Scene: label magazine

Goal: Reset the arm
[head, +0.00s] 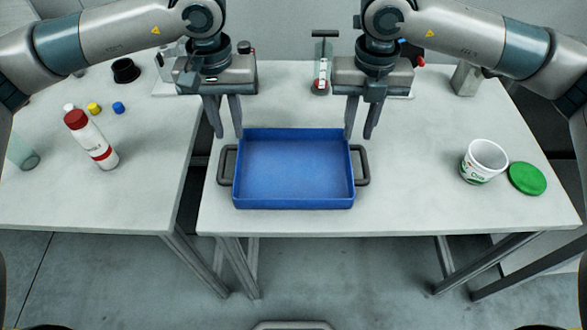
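My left gripper (228,136) hangs fingers-down at the back left corner of the blue tray (294,204). Its two fingers are apart with nothing between them. My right gripper (358,137) hangs the same way at the tray's back right corner, also open and empty. The tray is empty and sits on the right-hand table, with a dark handle on its left side (227,166) and another on its right side (361,166). Both grippers appear behind the handles in the picture and apart from them. My arms hide part of the table's back.
A white tub (484,162) and green lid (527,178) are at the right of this table (420,200). A red-capped bottle (92,140), several small caps and a dark ring (125,71) are on the left table (100,200). A gap separates the tables. A stand (322,65) is behind.

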